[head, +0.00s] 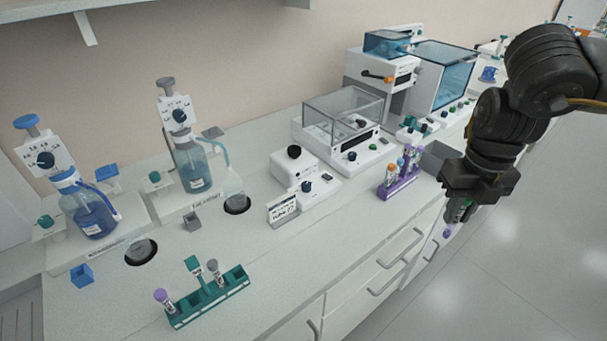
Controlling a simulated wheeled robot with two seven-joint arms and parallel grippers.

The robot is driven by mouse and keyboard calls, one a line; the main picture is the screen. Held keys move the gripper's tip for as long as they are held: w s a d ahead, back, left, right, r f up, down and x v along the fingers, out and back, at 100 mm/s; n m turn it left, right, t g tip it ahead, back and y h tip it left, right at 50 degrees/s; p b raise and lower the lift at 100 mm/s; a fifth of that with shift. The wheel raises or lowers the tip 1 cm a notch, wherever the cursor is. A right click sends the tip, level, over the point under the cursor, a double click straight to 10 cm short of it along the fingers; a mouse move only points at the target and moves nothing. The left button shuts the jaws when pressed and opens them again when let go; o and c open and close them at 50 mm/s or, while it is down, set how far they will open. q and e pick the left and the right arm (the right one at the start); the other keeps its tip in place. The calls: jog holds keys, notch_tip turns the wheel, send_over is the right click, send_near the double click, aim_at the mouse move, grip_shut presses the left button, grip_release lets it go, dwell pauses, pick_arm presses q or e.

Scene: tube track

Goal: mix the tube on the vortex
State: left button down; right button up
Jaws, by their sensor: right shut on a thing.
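My right gripper (459,212) hangs at the right, past the front edge of the bench. It is shut on a small tube (448,232), of which a purple end shows below the fingers; the fingers hide most of the rest. A small white device with a black round top (294,152), which looks like the vortex, stands mid-bench, to the left of the gripper and well apart from it. My left gripper is not in view.
A purple rack (398,188) with several tubes stands near the front edge, close to my right gripper. A green rack (208,302) with tubes is at the front left. Two dispenser bottles (92,216) (193,165) and a clear-covered balance (343,112) stand behind. A label card (282,208) stands before the vortex.

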jog(key=shift+w+a+f+n, duration=0.15)
jog(key=shift+f+n, duration=0.1)
jog(key=shift+n, duration=0.3)
jog(key=shift+s+a+f+n, duration=0.1)
jog(key=shift+f+n, duration=0.1)
jog(key=shift+n, duration=0.35)
jog(key=a+f+n, duration=0.3)
jog(key=f+n, duration=0.2)
jog(key=n, duration=0.6)
jog(key=a+f+n, duration=0.3)
jog(key=f+n, duration=0.1)
jog(key=n, duration=0.8)
jog(key=shift+w+f, duration=0.3)
jog(key=shift+f, duration=0.05)
